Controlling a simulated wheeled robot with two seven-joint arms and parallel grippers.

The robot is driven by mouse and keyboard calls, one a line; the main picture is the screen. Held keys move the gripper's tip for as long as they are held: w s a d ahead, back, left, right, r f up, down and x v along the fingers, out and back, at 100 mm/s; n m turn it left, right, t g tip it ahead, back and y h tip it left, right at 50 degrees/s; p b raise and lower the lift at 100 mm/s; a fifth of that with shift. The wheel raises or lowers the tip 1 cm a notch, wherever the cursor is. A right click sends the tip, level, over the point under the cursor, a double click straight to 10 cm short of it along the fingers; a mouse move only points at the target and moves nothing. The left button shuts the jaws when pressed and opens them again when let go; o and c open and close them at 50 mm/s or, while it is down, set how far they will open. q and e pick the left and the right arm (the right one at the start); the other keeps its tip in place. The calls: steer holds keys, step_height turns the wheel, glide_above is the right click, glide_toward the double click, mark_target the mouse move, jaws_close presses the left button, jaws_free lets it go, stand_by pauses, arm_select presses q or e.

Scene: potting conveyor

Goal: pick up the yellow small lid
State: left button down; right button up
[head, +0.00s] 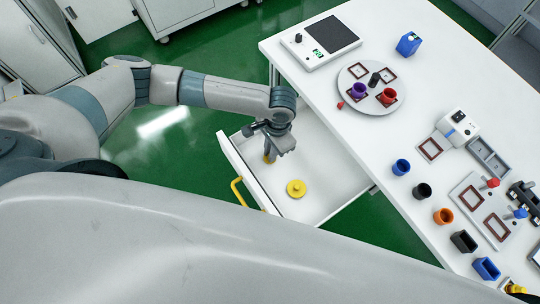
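Two yellow lids are inside the pulled-out white drawer (322,150). One round yellow lid with a knob (296,188) lies flat and uncovered on the drawer floor. A second yellow piece (268,158) shows at the tips of my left gripper (272,152) and is mostly hidden by it; it looks like the smaller lid. My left gripper points down into the drawer, to the upper left of the uncovered lid. I cannot tell whether its fingers are closed on the yellow piece or just around it. My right gripper is out of view.
The drawer has a yellow handle (238,191) on its front. The white table (370,140) carries a round plate (349,97) with purple and red cups, a scale (322,42), a blue block (408,43), a white device (457,127) and several coloured cups along its near edge.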

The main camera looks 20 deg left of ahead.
arm_select(q)
steer(key=shift+r, duration=0.15)
steer(key=shift+r, duration=0.3)
steer(key=r, duration=0.1)
steer(key=r+b, duration=0.1)
steer(key=r, duration=0.1)
steer(key=shift+d+r+b, duration=0.1)
steer(key=shift+d+b, duration=0.15)
steer(key=shift+b, duration=0.05)
steer(key=d+r+b, duration=0.2)
steer(key=d+r, duration=0.5)
steer(key=d, duration=0.4)
steer(key=shift+d+b, duration=0.15)
steer(key=shift+b, duration=0.2)
steer(key=shift+w, duration=0.15)
